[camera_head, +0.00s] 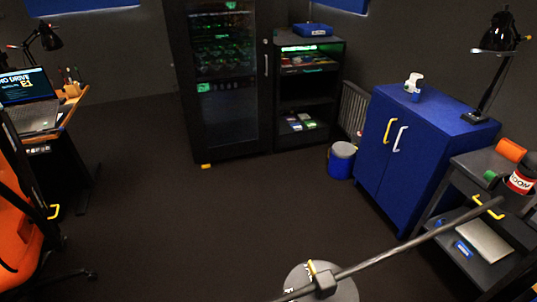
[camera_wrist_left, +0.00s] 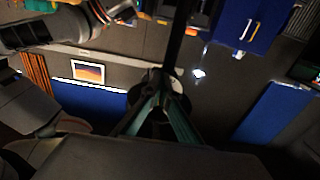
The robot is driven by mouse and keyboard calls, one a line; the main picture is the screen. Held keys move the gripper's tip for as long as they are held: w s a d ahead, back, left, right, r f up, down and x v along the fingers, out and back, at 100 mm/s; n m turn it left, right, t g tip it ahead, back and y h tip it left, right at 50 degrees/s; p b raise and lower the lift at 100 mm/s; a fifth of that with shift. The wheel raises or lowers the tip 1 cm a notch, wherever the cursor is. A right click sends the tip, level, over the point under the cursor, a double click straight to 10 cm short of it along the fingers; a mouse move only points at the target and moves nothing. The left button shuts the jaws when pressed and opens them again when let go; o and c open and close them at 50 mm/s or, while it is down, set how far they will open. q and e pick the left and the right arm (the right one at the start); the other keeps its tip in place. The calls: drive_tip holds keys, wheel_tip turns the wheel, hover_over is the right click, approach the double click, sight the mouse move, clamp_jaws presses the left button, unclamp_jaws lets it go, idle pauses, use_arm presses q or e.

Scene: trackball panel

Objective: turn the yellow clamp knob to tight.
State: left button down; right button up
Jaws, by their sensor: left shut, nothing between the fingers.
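In the head view a long grey rod (camera_head: 415,234) runs slanting over a round grey disc (camera_head: 298,284) at the bottom edge. A small yellow part (camera_head: 313,268), which may be the clamp knob, sits by a dark joint on the rod; its setting cannot be read. My left gripper (camera_wrist_left: 163,100) is shut and empty in the left wrist view, its teal fingers meeting in front of a dark pole (camera_wrist_left: 176,40). No yellow knob is clear at its tips. A dark arm part with teal pieces (camera_wrist_left: 112,12), perhaps my right gripper, shows at top left.
A blue cabinet (camera_head: 390,150) and a dark cart (camera_head: 450,245) stand on the right. A dark glass-door cabinet (camera_head: 228,110) and a shelf (camera_head: 308,95) stand at the back. An orange chair (camera_head: 22,235) is at left. The middle floor is clear.

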use_arm(q)
drive_tip(key=shift+v, duration=3)
